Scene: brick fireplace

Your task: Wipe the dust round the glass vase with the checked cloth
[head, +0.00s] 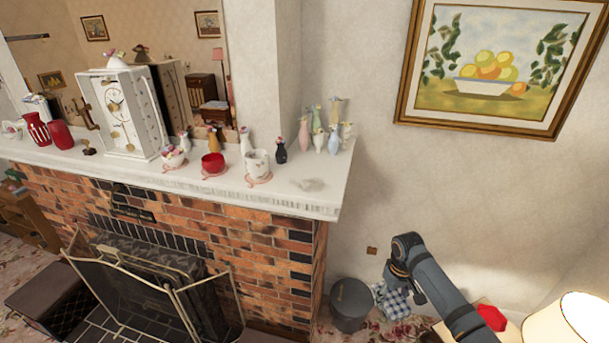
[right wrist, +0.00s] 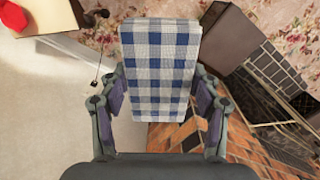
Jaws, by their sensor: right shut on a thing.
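The blue-and-white checked cloth (head: 391,303) hangs below my right gripper (head: 396,281), low to the right of the brick fireplace. In the right wrist view the cloth (right wrist: 160,65) fills the space between the fingers of my right gripper (right wrist: 160,92), which is shut on it. A grey dust patch (head: 310,184) lies on the right end of the white mantel shelf (head: 110,166), well above and left of the cloth. Several slim pastel vases (head: 320,135) stand just behind the dust; I cannot tell which is the glass vase. My left gripper is out of view.
A dark vase (head: 281,151), a white cup (head: 257,164), a red bowl (head: 213,164) and a white clock (head: 120,115) stand along the mantel. A grey bin (head: 350,305) stands beside the cloth. A lamp (head: 570,322) and a red object (head: 492,317) are at lower right.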

